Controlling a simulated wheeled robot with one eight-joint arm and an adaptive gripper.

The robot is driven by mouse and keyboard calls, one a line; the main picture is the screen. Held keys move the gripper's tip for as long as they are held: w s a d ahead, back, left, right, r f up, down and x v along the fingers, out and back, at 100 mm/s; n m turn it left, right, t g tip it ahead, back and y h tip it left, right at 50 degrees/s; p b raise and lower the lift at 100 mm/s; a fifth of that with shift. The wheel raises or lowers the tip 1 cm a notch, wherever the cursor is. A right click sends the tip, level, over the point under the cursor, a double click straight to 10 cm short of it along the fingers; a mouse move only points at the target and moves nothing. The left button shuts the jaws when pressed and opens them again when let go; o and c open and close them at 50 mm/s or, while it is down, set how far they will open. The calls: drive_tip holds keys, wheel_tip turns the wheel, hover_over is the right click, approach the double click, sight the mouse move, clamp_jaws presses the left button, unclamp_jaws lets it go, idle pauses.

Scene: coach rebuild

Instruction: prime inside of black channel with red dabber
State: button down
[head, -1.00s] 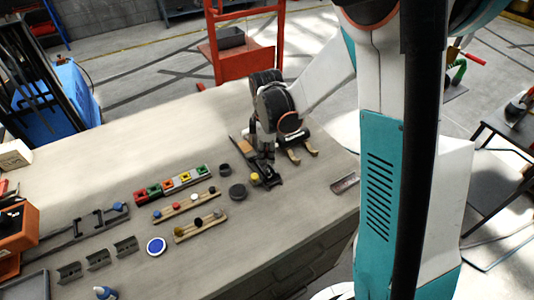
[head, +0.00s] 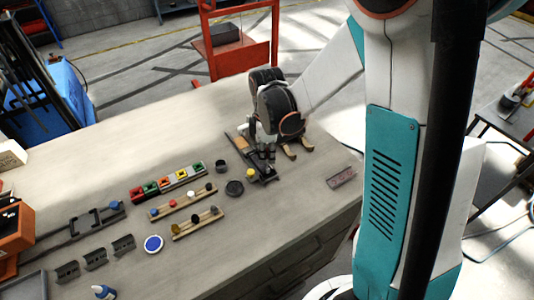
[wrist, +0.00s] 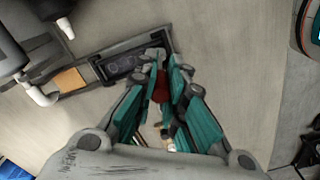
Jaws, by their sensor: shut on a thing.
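My gripper (head: 266,161) is low over the table's near right part, at a dark fixture strip (head: 236,143). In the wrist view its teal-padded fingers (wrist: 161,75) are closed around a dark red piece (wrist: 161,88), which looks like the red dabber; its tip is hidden. A black channel-like piece (wrist: 125,65) with pale marks inside lies in the strip just beyond the fingertips. I cannot tell whether the dabber touches it. The strip also holds an orange-tan block (wrist: 69,80).
A yellow knob (head: 250,173) and a dark round lid (head: 234,188) lie close to the gripper's left. Coloured bins (head: 167,182), two wooden racks (head: 198,223), a blue disc (head: 153,244) and several grey channel pieces (head: 95,260) are farther left.

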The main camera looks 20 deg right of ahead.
drive_tip(key=shift+r+p, duration=1.7)
drive_tip(key=shift+r, duration=1.1)
drive_tip(key=shift+r, duration=0.1)
drive_tip(key=shift+r+p, duration=0.9)
drive_tip(key=shift+r, duration=0.55)
drive_tip(key=shift+f, duration=0.1)
